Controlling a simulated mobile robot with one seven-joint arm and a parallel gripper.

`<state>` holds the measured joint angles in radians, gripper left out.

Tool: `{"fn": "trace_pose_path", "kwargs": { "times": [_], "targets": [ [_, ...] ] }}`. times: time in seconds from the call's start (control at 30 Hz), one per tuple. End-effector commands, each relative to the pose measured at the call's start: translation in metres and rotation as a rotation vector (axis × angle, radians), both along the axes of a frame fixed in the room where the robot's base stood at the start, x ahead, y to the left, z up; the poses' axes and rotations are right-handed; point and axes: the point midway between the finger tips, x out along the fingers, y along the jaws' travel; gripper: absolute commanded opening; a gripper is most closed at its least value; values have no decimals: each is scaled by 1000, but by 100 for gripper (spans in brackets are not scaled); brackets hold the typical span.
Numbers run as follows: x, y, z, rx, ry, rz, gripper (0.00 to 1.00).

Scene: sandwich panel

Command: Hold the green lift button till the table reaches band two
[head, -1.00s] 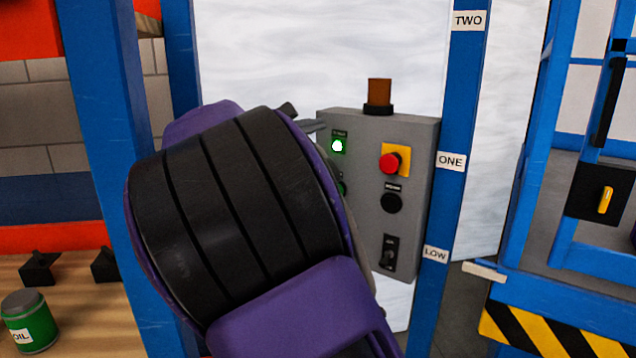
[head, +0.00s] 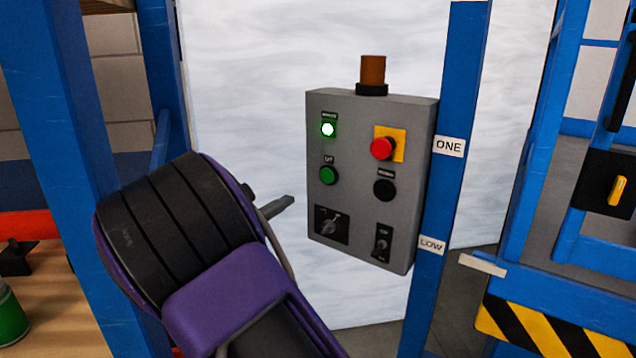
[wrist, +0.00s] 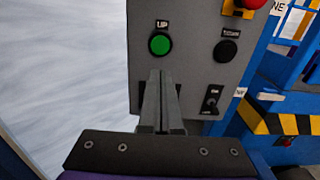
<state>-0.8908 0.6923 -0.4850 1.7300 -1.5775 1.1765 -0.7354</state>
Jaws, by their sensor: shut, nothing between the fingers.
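The green lift button (head: 328,175), labelled UP, is on the left of the grey control panel (head: 350,230). It also shows in the wrist view (wrist: 160,43), just beyond my fingertips. My gripper (head: 290,202) is shut and empty, left of the panel in the head view. In the wrist view its closed fingers (wrist: 160,75) point at the panel just below the button, apparently not touching it. The table (head: 555,325), with yellow-black edging, is at lower right. Its white pointer (head: 483,264) sits slightly below the LOW label (head: 431,245). The ONE label (head: 448,147) is higher up the blue post.
The panel also carries a lit green lamp (head: 328,129), a red button (head: 382,148) on yellow, a black button (head: 384,190), a rotary selector (head: 332,225) and a toggle switch (head: 381,242). An amber beacon (head: 372,72) tops it. A blue post (head: 75,150) stands left of my arm.

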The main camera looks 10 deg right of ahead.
Motion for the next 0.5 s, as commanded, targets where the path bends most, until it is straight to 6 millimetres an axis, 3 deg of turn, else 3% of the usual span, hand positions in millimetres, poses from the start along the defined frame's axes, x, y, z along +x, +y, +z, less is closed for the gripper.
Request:
{"fn": "trace_pose_path", "kwargs": {
  "times": [0.23,0.5],
  "targets": [
    [15,-16,0,1,-3,-4,0],
    [55,-57,2,1,-4,-4,0]
  ]
}}
